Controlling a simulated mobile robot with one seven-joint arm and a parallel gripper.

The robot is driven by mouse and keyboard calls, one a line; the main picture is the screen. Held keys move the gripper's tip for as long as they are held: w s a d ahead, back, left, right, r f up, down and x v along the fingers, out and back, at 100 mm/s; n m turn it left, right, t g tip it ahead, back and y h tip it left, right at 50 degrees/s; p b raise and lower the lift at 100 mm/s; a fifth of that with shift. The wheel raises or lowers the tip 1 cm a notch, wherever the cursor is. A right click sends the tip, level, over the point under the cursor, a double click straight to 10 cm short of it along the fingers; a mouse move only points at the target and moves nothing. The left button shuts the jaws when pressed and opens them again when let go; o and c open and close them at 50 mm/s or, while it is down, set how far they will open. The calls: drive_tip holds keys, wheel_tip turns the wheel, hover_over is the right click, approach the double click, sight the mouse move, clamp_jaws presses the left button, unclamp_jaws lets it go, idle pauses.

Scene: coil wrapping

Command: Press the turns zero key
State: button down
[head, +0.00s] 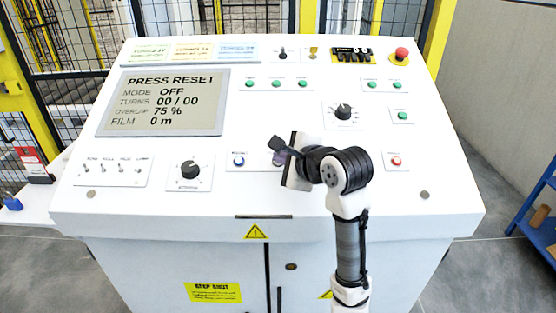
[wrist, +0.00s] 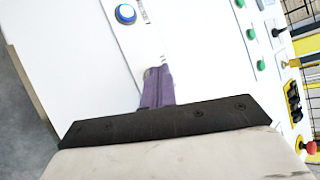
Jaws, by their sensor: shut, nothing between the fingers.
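The sloped white control panel (head: 270,205) carries a small plate with a blue button (head: 238,160), also seen in the wrist view (wrist: 126,13). Right of it on that plate is a purple key (head: 279,160), partly hidden by my gripper. The labels are too small to read, so I cannot tell which is the turns zero key. My gripper (head: 277,144) is shut and empty over the purple key. I cannot tell whether they touch. In the wrist view a purple shape shows just past the gripper's dark edge, partly hidden.
The display (head: 163,102) reads PRESS RESET, MODE OFF, TURNS 00/00. A black knob (head: 343,111) and a red button (head: 397,160) are near my arm. A red emergency stop (head: 401,54) is at top right. Toggle switches (head: 114,170) and another knob (head: 189,170) are at left.

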drive_tip(key=shift+s+r+p, duration=0.35)
drive_tip(key=shift+r+p, duration=0.35)
drive_tip(key=shift+p, duration=0.35)
drive_tip(key=shift+r, duration=0.1)
drive_tip(key=r+p, duration=0.2)
drive_tip(key=shift+s+p, duration=0.3)
drive_tip(key=shift+s, duration=0.05)
drive_tip(key=s+r+p, duration=0.1)
drive_tip(key=r+p, duration=0.1)
drive_tip(key=p, duration=0.1)
drive_tip(key=shift+s+r, duration=0.2)
drive_tip(key=shift+a, duration=0.1)
